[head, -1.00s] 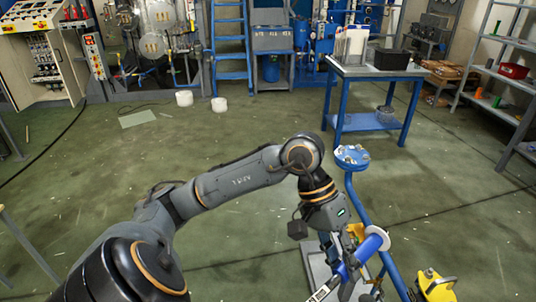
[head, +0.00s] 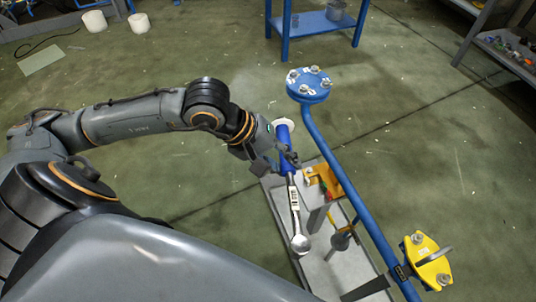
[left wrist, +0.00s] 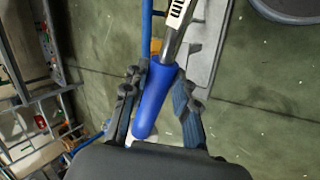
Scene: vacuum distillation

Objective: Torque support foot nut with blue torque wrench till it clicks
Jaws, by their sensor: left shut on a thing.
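The blue torque wrench (head: 291,182) has a blue handle and a bright metal shaft; its round head points down toward the grey base plate (head: 278,200). My left gripper (head: 287,159) is shut around the blue handle. In the left wrist view the handle (left wrist: 154,100) lies between the two fingers of my left gripper (left wrist: 160,104). The wrench head appears over the plate, beside a grey upright post; I cannot tell whether it touches anything. A dark foot-like part (head: 341,238) stands on the plate; I cannot make out the support foot nut. My right gripper is out of view.
A blue pipe (head: 340,165) slants past the plate, with a bolted blue flange (head: 308,86) above and a yellow flange (head: 428,262) at lower right. A blue table (head: 318,24) stands behind; open floor lies around.

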